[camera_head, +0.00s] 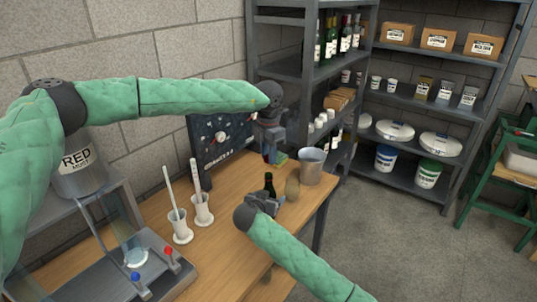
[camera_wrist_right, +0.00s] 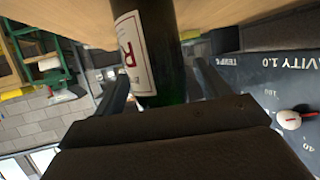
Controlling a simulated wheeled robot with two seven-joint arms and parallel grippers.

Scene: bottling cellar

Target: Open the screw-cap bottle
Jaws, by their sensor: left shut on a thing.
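The dark green bottle (camera_head: 269,181) stands upright near the table's right end. In the right wrist view the bottle (camera_wrist_right: 165,60) shows its white label with a red letter. My right gripper (camera_head: 264,203) is around its body, one finger on each side, and looks shut on it. My left gripper (camera_head: 270,160) is above the bottle's neck, pointing down, with a small gap between its tips and the neck. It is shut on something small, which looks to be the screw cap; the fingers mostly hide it.
A metal bucket (camera_head: 311,168) and a tan rounded object (camera_head: 292,188) stand right of the bottle. Two white-based cylinders (camera_head: 181,228) with rods stand left on the wooden table (camera_head: 228,245). A dark gauge board (camera_head: 215,135) is behind. The table's front middle is clear.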

